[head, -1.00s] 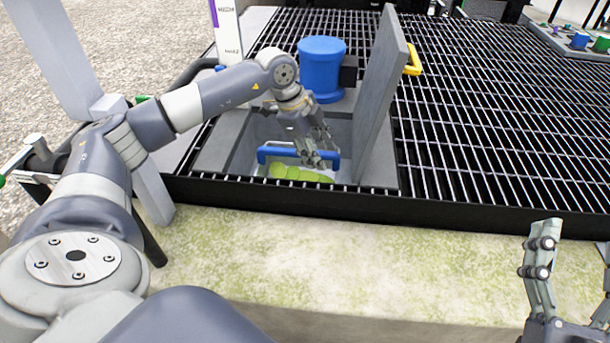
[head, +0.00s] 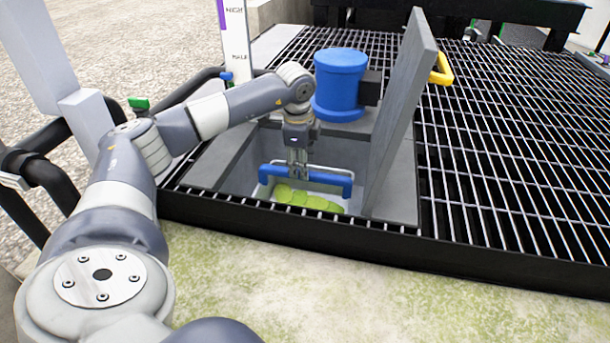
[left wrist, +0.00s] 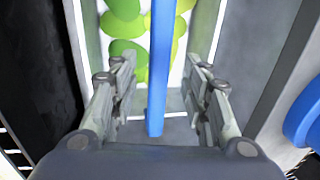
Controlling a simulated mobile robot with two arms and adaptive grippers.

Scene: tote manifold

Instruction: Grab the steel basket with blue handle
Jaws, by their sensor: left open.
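The basket's blue handle (head: 330,179) spans the open compartment in the head view. Under it are green round items (head: 300,198) in the pale basket. My left gripper (head: 298,172) points down at the handle from above, near its middle. In the left wrist view the blue handle (left wrist: 158,70) runs lengthwise between the two fingers of my left gripper (left wrist: 160,85), which stand apart on either side of it. Gaps show between the handle and both fingers. The basket's lower body is hidden by the compartment edge. My right gripper is out of view.
A raised grey lid (head: 400,110) with a yellow handle (head: 441,70) stands right of the compartment. A blue cylinder (head: 340,82) stands behind it. Black grating (head: 520,150) spreads to the right. A white level post (head: 235,40) stands at the back left.

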